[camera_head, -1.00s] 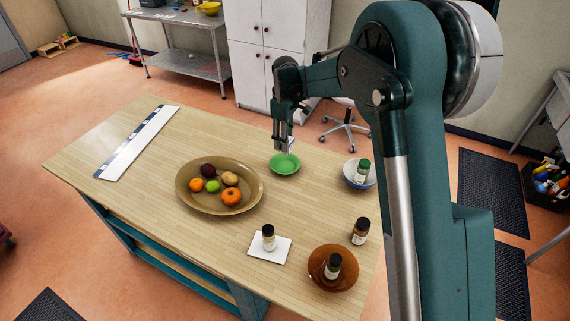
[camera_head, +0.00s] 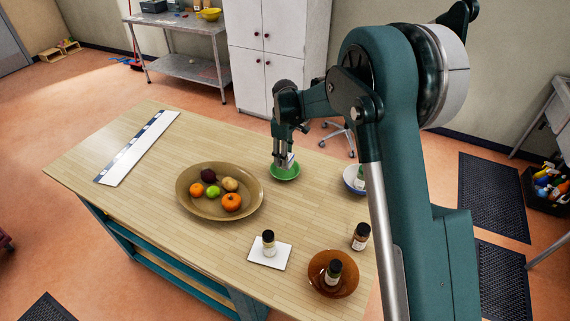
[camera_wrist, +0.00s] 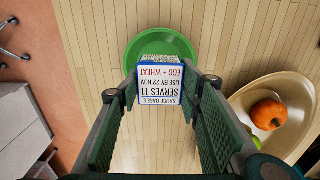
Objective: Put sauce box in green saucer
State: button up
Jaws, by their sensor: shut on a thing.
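The sauce box (camera_wrist: 160,82) is a small white and blue carton with printed text, upside down in the wrist view. My gripper (camera_head: 281,162) is shut on it, one finger at each side. In the head view a small white part of the box (camera_head: 291,159) shows beside the fingers. The green saucer (camera_head: 287,174) lies on the table right under my gripper. In the wrist view the saucer (camera_wrist: 137,50) shows behind the box. I cannot tell whether the box touches the saucer.
A brown oval platter (camera_head: 187,207) with fruit lies left of the saucer. A blue-white bowl (camera_head: 350,181) with a bottle stands to the right, partly behind my arm. Nearer are a white card (camera_head: 283,255), a brown plate (camera_head: 319,286) and several bottles. The table's left part is mostly clear.

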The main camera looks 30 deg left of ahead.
jog(key=shift+f, duration=0.2)
jog(key=shift+f, duration=1.75)
jog(key=shift+f, duration=0.2)
jog(key=o, duration=1)
jog(key=shift+c, duration=0.2)
jog(key=shift+r, duration=0.2)
notch_tip(320, 180, up, 12)
